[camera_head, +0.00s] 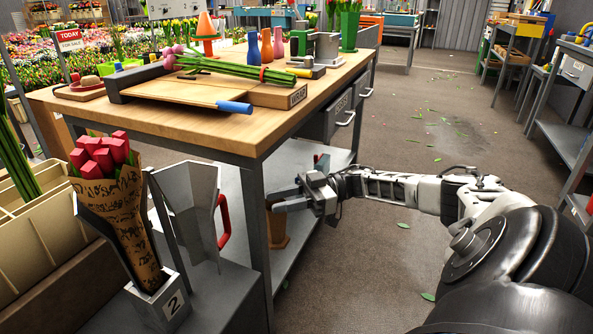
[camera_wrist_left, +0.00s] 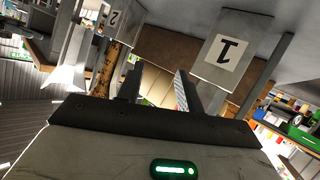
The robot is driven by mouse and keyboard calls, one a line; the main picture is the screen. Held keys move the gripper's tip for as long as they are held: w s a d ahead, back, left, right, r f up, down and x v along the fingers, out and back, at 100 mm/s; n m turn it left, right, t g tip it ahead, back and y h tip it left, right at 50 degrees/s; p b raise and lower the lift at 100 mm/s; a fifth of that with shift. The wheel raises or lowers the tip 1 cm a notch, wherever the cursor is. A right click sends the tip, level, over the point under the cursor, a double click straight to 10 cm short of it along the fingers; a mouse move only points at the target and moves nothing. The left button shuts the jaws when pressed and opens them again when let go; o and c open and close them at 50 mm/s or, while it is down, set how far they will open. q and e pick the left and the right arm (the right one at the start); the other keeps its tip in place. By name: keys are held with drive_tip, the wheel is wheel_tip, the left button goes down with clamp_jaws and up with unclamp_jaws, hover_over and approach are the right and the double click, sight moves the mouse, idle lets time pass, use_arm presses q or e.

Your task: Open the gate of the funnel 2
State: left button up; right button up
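Funnel 2 stands at the lower left of the head view, its grey base (camera_head: 172,306) marked 2. A paper-wrapped bunch (camera_head: 125,215) of red tulips stands upright in it. Its grey metal gate (camera_head: 192,195), with a red handle (camera_head: 224,222), stands swung out to the right of the bunch. My right gripper (camera_head: 275,200) is open and empty, to the right of the red handle and apart from it. My left gripper (camera_wrist_left: 157,85) is open and empty in the left wrist view, near the blocks marked 1 (camera_wrist_left: 228,48) and 2 (camera_wrist_left: 115,18); it is outside the head view.
A wooden worktable (camera_head: 215,128) bears a bunch of green stems (camera_head: 235,70), a blue-handled tool (camera_head: 234,107) and vases. Its leg (camera_head: 252,225) stands between the funnel and my right gripper. A cream divided crate (camera_head: 40,225) is at the left. The floor at right is open.

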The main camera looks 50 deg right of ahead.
use_arm(q)
drive_tip(key=shift+r, duration=0.4)
use_arm(e)
drive_tip(key=v, duration=0.3)
drive_tip(key=shift+s+d, duration=0.1)
drive_tip(key=shift+d, duration=0.15)
use_arm(q)
drive_tip(key=shift+s+f, duration=0.15)
drive_tip(key=shift+f, duration=0.1)
